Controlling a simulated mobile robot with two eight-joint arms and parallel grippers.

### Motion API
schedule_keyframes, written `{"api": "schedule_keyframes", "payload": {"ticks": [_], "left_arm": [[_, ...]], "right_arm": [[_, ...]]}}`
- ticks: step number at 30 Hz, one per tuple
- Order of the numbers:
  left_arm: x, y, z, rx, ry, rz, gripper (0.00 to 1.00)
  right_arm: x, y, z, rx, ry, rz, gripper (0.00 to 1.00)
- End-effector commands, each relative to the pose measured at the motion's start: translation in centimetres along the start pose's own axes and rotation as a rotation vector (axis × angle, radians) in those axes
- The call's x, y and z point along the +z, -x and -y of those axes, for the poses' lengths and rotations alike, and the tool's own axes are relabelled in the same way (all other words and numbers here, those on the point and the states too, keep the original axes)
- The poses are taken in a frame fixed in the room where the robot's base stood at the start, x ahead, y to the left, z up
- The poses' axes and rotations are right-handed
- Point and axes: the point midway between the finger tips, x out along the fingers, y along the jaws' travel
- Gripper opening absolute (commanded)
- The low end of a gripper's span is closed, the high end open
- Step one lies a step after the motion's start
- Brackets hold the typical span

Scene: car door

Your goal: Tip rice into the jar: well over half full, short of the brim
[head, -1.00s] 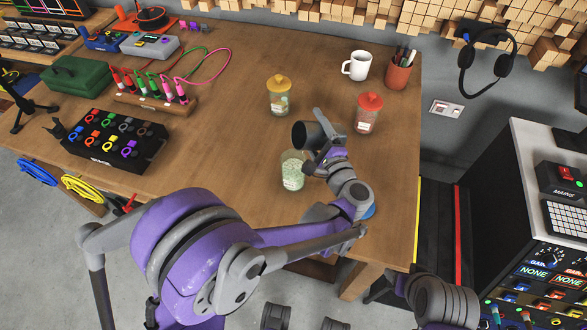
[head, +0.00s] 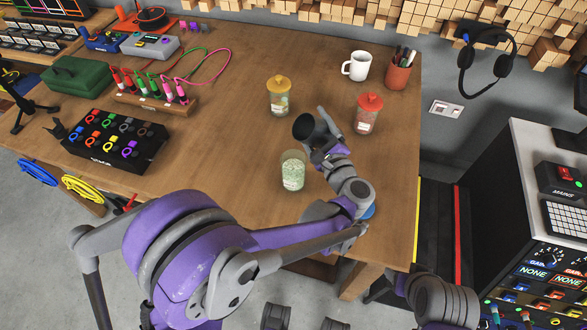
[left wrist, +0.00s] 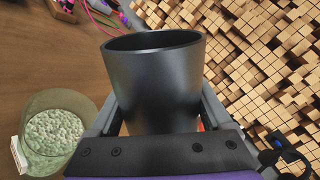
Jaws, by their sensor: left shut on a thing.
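My left gripper (head: 322,148) is shut on a black cup (head: 303,128), held above the table, up and to the right of the open glass jar in the head view. The cup's dark mouth faces up toward the camera; I see no rice in it. The cup also fills the middle of the left wrist view (left wrist: 153,85), between the fingers (left wrist: 160,122). The clear jar (head: 292,171) stands upright with pale green-white rice in it, seemingly well up its height; the exact level is hard to tell. The jar also shows at lower left in the wrist view (left wrist: 55,132). My right gripper is out of view.
A yellow-lidded jar (head: 279,97) and a red-lidded jar (head: 368,113) stand behind the cup. A white mug (head: 356,66) and a pen pot (head: 399,72) are farther back. Left of the open jar, the wooden table (head: 220,130) is clear up to a black switch box (head: 115,141).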

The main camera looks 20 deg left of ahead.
Motion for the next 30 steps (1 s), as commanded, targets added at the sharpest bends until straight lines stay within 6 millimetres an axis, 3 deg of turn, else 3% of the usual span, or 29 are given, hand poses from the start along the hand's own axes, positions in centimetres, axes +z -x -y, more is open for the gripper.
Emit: {"api": "schedule_keyframes", "payload": {"ticks": [17, 24, 30], "left_arm": [[1.1, 0.0, 1.1, 0.0, -0.461, 0.0, 0.05], [1.7, 0.0, 1.7, 0.0, -0.739, 0.0, 0.05], [1.8, 0.0, 1.8, 0.0, -0.8, 0.0, 0.05]], "right_arm": [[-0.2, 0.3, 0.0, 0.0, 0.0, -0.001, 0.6], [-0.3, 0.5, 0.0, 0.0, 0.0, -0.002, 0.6], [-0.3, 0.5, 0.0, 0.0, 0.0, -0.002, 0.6]]}}
